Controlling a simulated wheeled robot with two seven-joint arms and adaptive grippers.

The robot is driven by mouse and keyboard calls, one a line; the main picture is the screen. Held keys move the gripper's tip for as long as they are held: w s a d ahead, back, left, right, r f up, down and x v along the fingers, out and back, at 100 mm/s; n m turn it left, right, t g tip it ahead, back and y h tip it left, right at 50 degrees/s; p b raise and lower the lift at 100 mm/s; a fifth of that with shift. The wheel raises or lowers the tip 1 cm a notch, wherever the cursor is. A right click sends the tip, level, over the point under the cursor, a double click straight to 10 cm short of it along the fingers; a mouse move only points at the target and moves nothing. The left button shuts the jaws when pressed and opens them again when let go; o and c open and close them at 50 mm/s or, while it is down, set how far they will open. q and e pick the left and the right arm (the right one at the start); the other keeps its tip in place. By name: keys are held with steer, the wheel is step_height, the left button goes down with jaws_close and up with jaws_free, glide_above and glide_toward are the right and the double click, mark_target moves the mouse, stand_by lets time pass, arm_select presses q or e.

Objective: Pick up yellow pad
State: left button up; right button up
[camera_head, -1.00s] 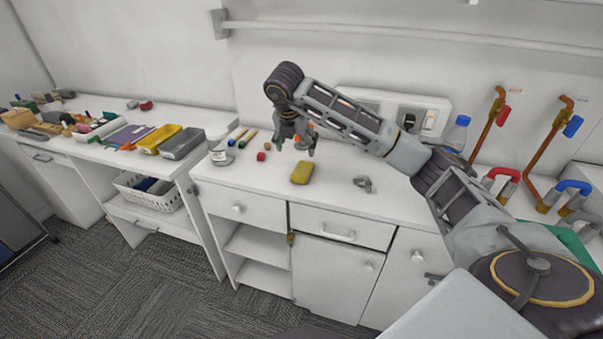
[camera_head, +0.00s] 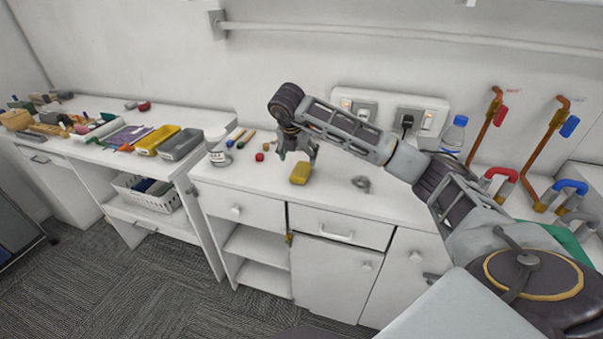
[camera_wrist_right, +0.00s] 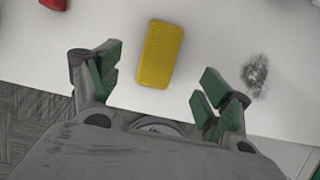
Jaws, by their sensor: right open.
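The yellow pad (camera_head: 300,173) lies on the white counter, below and close to my right gripper (camera_head: 297,155) in the head view. In the right wrist view the yellow pad (camera_wrist_right: 161,54) lies ahead of the gap between the green fingertips of my right gripper (camera_wrist_right: 158,82). The fingers are spread wide and empty, and the pad shows whole between and beyond them. My left gripper is not in view.
A small red item (camera_head: 259,157) and a white container (camera_head: 219,148) stand left of the pad. A grey metal piece (camera_head: 361,183) lies to its right. Yellow (camera_head: 157,139) and grey trays sit on the left bench. The counter around the pad is mostly clear.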

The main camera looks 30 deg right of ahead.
mark_target(301, 169)
steer(key=shift+x, duration=1.05)
steer(key=shift+d+f, duration=0.15)
steer(key=shift+f, duration=0.25)
steer(key=shift+w, duration=0.1)
steer(key=shift+f, duration=0.15)
steer(key=shift+w+d+f+p, duration=0.15)
steer(key=shift+f+p, duration=0.15)
steer(key=shift+f, duration=0.25)
steer(key=x, duration=0.3)
steer(key=shift+f+p, duration=0.2)
steer(key=shift+p, duration=0.1)
steer(key=shift+f, duration=0.15)
steer(key=c, duration=0.4)
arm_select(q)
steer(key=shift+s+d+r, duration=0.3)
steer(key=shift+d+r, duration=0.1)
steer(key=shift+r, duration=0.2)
arm_select(e)
steer(key=c, duration=0.6)
